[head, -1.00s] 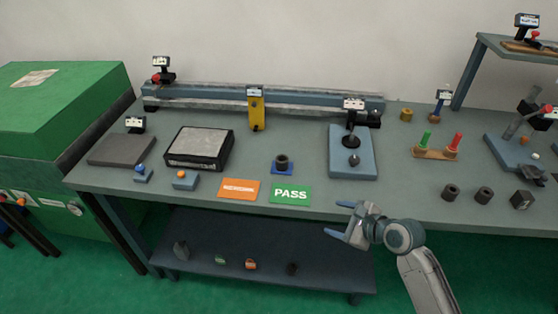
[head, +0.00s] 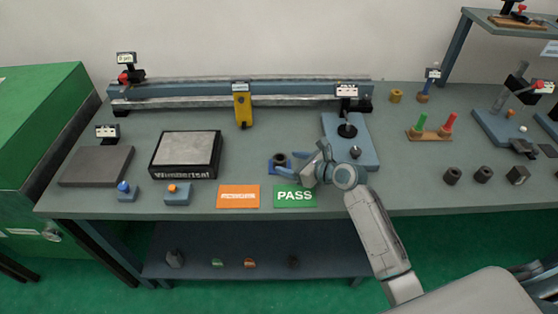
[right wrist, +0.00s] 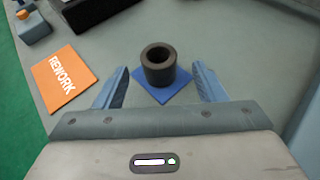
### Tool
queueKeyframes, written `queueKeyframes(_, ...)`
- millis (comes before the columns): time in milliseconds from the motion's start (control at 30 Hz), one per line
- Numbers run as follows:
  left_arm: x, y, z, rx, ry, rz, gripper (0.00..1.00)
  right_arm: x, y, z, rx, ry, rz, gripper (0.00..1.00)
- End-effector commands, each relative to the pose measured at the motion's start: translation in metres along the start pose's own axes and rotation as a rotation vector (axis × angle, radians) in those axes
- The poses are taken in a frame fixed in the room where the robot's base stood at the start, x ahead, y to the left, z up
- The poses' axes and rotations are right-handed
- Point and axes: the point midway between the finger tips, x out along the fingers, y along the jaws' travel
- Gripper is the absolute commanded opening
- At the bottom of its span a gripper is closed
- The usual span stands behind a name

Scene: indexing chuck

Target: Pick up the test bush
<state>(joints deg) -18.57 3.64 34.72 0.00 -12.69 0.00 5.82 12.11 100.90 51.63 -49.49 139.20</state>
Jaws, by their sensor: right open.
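A dark, hollow cylindrical bush, which I take to be the test bush (head: 280,159), stands upright on a small blue pad (head: 271,168) on the bench. In the right wrist view, the bush (right wrist: 159,66) sits on the blue pad (right wrist: 178,96) with its bore facing up. My right gripper (head: 299,163) is open just to the right of the bush in the head view. In the right wrist view, its two blue fingers (right wrist: 160,75) are spread on either side of the bush, with clear gaps. My left gripper is out of view.
The orange REWORK card (head: 238,196) and green PASS card (head: 295,196) lie near the front edge. A dark-framed plate (head: 187,152) is to the left, a blue fixture base (head: 367,153) to the right. Several dark parts, including a bush (head: 452,175), stand farther right.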

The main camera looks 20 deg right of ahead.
Motion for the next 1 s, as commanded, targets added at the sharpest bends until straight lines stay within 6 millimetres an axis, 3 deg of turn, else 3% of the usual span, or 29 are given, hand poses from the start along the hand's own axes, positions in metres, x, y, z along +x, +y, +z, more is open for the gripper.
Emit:
queueKeyframes(300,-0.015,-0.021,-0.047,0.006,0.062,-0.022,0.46,0.043,0.001,0.004,0.002,0.000,0.000,0.64)
queueKeyframes(600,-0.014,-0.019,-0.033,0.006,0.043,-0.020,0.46,0.050,0.001,0.001,-0.001,0.001,0.000,0.64)
queueKeyframes(667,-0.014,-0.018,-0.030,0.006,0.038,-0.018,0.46,0.049,0.001,0.001,-0.001,0.001,0.000,0.56)
queueKeyframes(900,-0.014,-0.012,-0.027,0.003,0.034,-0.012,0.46,0.049,0.001,0.001,-0.001,0.001,0.000,0.09)
queueKeyframes(1000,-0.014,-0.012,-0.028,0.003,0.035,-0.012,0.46,0.049,0.001,0.003,-0.001,-0.001,-0.001,0.06)
